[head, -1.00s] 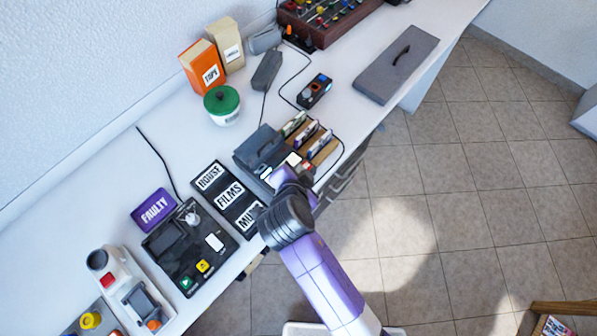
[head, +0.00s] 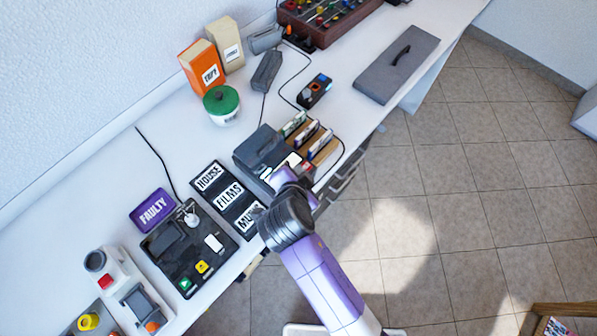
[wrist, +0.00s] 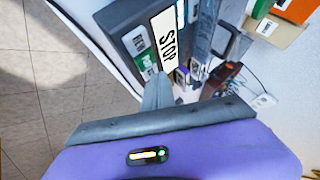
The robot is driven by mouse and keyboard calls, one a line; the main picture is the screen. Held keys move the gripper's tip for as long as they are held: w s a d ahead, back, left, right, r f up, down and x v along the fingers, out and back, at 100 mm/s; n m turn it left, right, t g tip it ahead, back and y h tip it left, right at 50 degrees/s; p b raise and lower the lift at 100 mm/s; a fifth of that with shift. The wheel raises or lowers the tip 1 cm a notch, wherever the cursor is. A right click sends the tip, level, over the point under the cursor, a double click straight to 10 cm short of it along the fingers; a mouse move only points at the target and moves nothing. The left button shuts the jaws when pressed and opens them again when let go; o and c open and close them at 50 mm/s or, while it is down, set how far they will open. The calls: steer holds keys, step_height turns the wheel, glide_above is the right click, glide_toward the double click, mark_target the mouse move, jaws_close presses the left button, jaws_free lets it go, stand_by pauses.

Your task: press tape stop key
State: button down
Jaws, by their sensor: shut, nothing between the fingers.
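The tape machine is a dark grey box (head: 262,148) near the table's front edge in the head view, partly hidden by my arm. In the wrist view its key face fills the upper middle, with a long cream key marked STOP (wrist: 167,38). A green key (wrist: 151,66) and a pale key (wrist: 137,40) sit to its left. My gripper (wrist: 158,80) is shut and empty. Its grey fingertips overlap the lower end of the STOP key in the wrist view; I cannot tell whether they touch it. In the head view my arm hides the fingers.
Several upright cases (head: 310,135) stand right beside the machine. Black label plates for house, films and music (head: 229,200) lie to its left, then a black device (head: 188,245) and a purple FAULTY sign (head: 153,210). A green-lidded jar (head: 222,104) stands behind.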

stand_by(0.3)
steer(key=shift+r+p, duration=0.65)
steer(key=shift+r, duration=0.15)
steer(key=shift+r, duration=0.15)
steer(key=shift+r+p, duration=2)
steer(key=shift+r, duration=0.4)
